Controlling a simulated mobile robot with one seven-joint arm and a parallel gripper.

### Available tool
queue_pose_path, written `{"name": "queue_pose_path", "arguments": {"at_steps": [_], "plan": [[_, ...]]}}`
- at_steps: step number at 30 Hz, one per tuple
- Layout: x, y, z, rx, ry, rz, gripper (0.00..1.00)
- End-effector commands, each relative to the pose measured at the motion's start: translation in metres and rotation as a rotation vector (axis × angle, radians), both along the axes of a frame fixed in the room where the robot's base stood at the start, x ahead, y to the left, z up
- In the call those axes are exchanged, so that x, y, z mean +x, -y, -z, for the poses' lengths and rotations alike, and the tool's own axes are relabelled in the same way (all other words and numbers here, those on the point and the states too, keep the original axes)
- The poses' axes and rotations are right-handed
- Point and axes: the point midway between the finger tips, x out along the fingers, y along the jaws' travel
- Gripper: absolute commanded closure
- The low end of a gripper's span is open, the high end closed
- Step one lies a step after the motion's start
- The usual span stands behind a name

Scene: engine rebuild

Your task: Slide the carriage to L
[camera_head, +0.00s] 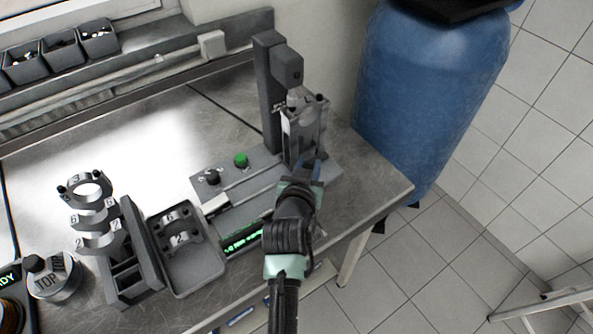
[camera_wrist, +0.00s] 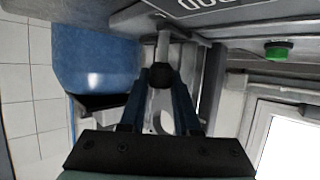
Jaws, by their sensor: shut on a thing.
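The carriage (camera_head: 302,136) is a grey upright block on the rail of the bench machine, at the rail's right end under the press head. It carries a metal part with dark bolts on top. My gripper (camera_head: 314,164) is at the carriage's front, low down. In the wrist view, the two blue fingers of my gripper (camera_wrist: 161,88) are shut on a black ball knob (camera_wrist: 161,74) at the end of a metal rod (camera_wrist: 163,46). The knob is hidden in the head view. I cannot read any L mark.
The rail (camera_head: 250,189) runs left from the carriage and its visible stretch looks clear. A green button (camera_head: 241,159) and black knob (camera_head: 212,177) stand behind it. The press column (camera_head: 268,95) rises behind the carriage. A grey tray (camera_head: 190,265) lies left, a blue barrel (camera_head: 425,95) right.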

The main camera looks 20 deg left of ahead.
Motion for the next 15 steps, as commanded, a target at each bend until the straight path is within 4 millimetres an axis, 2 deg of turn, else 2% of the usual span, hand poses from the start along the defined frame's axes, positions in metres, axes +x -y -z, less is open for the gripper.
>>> {"name": "queue_pose_path", "arguments": {"at_steps": [9,10,15], "plan": [[0.0032,0.0048,-0.0009,-0.001,0.002,0.007,1.0],[0.0032,0.0049,-0.001,-0.001,0.002,0.007,0.68],[0.0031,0.0045,-0.001,-0.001,0.003,0.006,0.39]]}}
